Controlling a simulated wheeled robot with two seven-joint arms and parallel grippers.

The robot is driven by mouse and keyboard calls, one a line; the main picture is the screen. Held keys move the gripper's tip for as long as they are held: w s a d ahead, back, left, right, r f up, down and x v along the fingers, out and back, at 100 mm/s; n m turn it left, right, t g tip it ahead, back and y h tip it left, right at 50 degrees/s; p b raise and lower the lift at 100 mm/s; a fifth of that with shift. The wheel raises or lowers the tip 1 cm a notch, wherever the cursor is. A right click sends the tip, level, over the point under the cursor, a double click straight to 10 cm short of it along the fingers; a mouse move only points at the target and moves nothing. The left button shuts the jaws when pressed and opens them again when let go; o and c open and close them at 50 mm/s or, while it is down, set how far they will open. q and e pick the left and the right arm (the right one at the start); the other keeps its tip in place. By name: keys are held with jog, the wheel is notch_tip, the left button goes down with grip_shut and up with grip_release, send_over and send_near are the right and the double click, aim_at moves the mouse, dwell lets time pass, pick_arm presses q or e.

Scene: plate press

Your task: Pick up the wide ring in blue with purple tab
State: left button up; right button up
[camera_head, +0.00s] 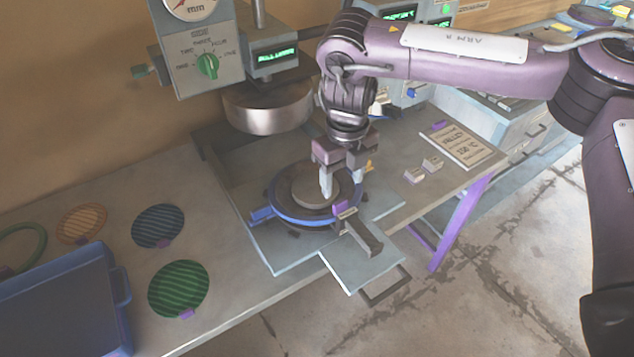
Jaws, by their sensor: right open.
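A wide ring in blue (290,214) lies on the press plate, around a round grey centre piece (312,187). A purple tab (345,208) shows at its front right, beside a dark grey block. My right gripper (341,184) points down over the right part of the ring, with its fingers apart and nothing seen between them. The gripper hides part of the ring's far right side. I cannot tell whether the fingertips touch the ring. My left gripper is out of view.
The round metal press head (268,108) hangs behind and left of the ring. Striped discs in orange (82,223), blue (158,225) and green (178,288) lie on the left bench, near a blue bin (62,310). A sign (460,144) and small blocks lie at right.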

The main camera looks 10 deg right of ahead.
aim_at(340, 201)
jog(key=f, duration=0.1)
jog(key=f+p, duration=0.1)
jog(key=shift+s+f, duration=0.3)
jog(key=shift+f, duration=0.05)
jog(key=f, duration=0.1)
jog(key=w+f+p, duration=0.1)
jog(key=shift+f, duration=0.35)
jog(key=shift+s+f, duration=0.15)
jog(key=shift+f, duration=0.25)
jog(key=c, duration=1.2)
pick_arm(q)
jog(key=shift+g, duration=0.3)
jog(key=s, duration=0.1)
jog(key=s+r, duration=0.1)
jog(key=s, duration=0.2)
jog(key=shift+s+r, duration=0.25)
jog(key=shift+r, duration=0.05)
pick_arm(e)
grip_shut()
